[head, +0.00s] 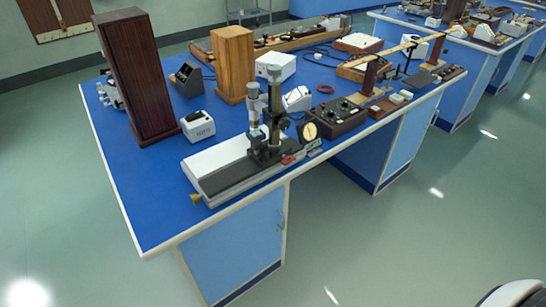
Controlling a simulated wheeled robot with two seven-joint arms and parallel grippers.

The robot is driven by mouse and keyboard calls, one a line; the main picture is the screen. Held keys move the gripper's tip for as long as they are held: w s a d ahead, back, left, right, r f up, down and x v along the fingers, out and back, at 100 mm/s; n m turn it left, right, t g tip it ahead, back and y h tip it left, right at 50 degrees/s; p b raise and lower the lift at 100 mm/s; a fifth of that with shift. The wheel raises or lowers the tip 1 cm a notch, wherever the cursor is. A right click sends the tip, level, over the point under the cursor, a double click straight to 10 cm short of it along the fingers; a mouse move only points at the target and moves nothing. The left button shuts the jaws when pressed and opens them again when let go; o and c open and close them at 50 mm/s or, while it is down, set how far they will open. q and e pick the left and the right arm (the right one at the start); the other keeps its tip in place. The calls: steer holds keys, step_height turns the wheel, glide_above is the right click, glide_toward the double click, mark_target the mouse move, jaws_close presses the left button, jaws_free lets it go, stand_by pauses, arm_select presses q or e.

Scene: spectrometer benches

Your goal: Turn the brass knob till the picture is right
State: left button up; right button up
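The brass knob (195,198) is small. It sticks out at the left front end of a long bench instrument (228,180) with a white top and dark front, near the front edge of the blue bench. An upright microscope-like column (275,120) stands on the instrument's right part. I cannot make out any picture to be viewed. Neither of my grippers is in view, and nothing touches the knob.
A tall dark wooden box (135,75), a lighter wooden box (233,63) and a small white device (197,126) stand behind the instrument. The blue bench top (125,185) is bare at left. Open floor (400,240) lies in front.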

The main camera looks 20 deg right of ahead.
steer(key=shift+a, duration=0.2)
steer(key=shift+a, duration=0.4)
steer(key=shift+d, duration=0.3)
